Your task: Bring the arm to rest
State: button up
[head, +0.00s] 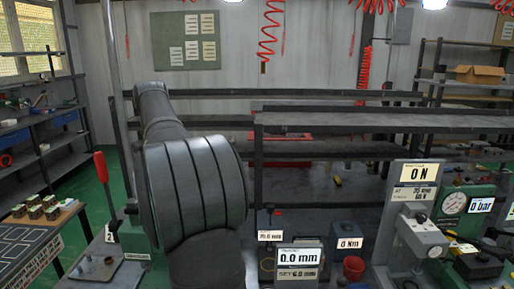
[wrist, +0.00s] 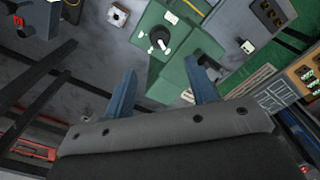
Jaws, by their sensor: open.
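My gripper (wrist: 161,70) shows in the wrist view with its two blue-grey fingers spread wide apart and nothing between them. It is above a green fixture (wrist: 160,45) with a dark round knob, apart from it as far as I can tell. In the head view, my arm's thick dark links fill the left middle of the picture, and the gripper itself is hidden or out of frame there.
A red lever (head: 102,167) stands left of my arm. A table with several small blocks (head: 36,208) is at far left. Right of my arm are a 0.0 mm display (head: 298,256), a red cup (head: 353,268) and a press reading 0 N (head: 418,172). Shelving (head: 380,122) stands behind.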

notch_tip(320, 180, down, 10)
jog(key=shift+f, duration=0.2)
jog(key=shift+r, duration=0.1)
dwell(0.3)
notch_tip(320, 180, up, 17)
notch_tip(320, 180, down, 17)
jog(key=shift+f, duration=0.1)
jog(key=m, duration=0.7)
jog(key=shift+r+m, duration=0.3)
jog(key=shift+m, duration=0.1)
jog(key=shift+r, duration=3.15)
